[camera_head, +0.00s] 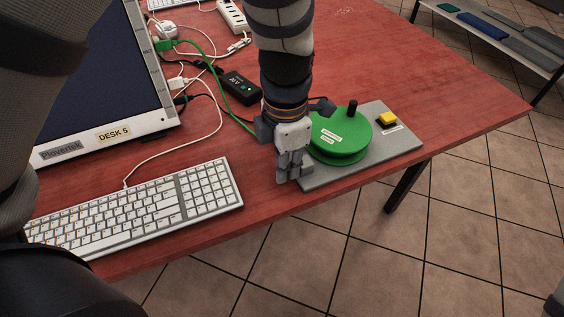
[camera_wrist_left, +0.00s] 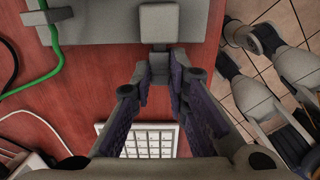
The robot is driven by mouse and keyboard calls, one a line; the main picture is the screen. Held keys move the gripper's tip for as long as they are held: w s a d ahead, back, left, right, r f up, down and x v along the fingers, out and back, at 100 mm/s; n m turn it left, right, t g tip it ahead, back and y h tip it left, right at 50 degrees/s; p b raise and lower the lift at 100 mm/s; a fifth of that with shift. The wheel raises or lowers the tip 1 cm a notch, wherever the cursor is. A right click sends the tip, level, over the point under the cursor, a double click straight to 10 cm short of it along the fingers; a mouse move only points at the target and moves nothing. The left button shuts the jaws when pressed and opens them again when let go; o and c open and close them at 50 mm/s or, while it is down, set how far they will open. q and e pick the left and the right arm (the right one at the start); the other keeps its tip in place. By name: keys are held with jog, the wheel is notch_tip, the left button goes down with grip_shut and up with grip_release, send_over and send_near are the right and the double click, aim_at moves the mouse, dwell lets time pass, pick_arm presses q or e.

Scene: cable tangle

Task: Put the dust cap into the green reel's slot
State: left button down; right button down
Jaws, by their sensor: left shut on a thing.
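The green reel (camera_head: 340,135) with a black knob stands on a grey base plate (camera_head: 400,150) at the table's right end. The plate also shows in the left wrist view (camera_wrist_left: 90,28). My left gripper (camera_head: 291,180) points down beside the plate's left edge, left of the reel. In the left wrist view its fingers (camera_wrist_left: 159,72) come together at a small grey piece (camera_wrist_left: 156,22), which I take to be the dust cap. How firmly it sits between them is partly hidden. The reel's slot is not clearly visible. My right gripper (camera_wrist_left: 258,60) seems to show in part there, over the floor.
A yellow button (camera_head: 388,119) is on the plate's right side. A keyboard (camera_head: 140,210), a monitor (camera_head: 110,75), a black box (camera_head: 240,88), a power strip (camera_head: 232,15) and tangled cables lie to the left and back. The table's front edge is close to the plate.

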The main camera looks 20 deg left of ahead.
pick_arm(q)
jog(key=shift+w+d, duration=0.25)
jog(key=shift+w, duration=0.05)
jog(key=c, duration=1.5)
grip_release()
jog(key=shift+r, duration=0.15)
